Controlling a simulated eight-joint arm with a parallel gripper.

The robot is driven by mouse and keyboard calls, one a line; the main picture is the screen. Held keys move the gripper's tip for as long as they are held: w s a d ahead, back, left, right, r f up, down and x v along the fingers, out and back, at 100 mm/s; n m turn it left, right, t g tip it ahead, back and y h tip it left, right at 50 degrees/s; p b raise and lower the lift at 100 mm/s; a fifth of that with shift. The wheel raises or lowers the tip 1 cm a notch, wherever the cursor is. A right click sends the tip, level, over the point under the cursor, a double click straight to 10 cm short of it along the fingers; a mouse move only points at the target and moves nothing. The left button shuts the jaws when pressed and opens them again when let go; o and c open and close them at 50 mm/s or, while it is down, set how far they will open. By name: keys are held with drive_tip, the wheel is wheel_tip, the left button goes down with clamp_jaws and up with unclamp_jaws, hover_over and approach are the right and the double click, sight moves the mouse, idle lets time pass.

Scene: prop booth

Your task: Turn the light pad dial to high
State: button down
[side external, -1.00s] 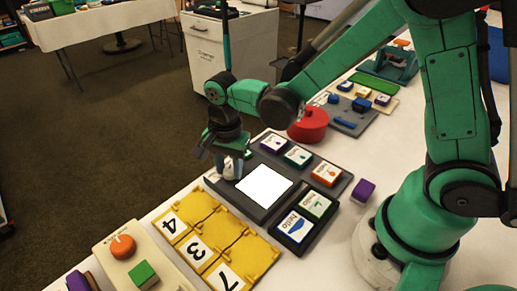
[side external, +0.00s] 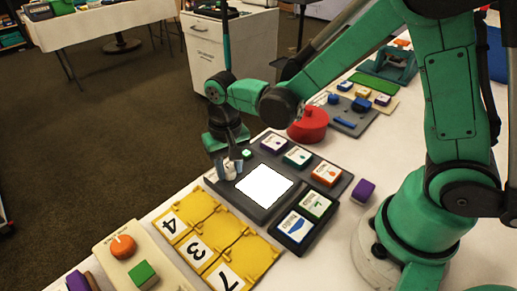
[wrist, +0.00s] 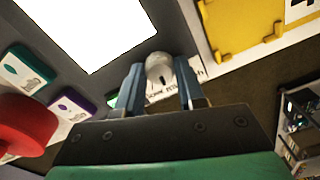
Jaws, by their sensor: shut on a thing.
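The light pad (side external: 289,206) is a dark grey board with a brightly lit white panel (side external: 264,186) in its middle. Its dial (wrist: 159,66) is a round white knob at the panel's edge, seen between my fingers in the wrist view. My gripper (side external: 226,168) points down at the pad's left side and is shut on the dial, with a blue finger on each side in the wrist view (wrist: 159,80). A white label with print lies beside the dial, partly hidden, and I cannot read the setting.
Yellow number frames (side external: 215,238) lie just in front of the pad. Purple, green and orange-red picture blocks (side external: 326,174) sit along its far right side. A red pot (side external: 308,125) stands behind, and a loose purple block (side external: 363,190) lies to the right.

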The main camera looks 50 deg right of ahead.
sight(229, 169)
drive_tip(key=n, duration=1.3)
drive_tip(key=shift+n, duration=0.4)
idle(0.4)
drive_tip(key=c, duration=0.5)
unclamp_jaws()
drive_tip(key=shift+c, duration=0.2)
drive_tip(key=shift+r, duration=2.85)
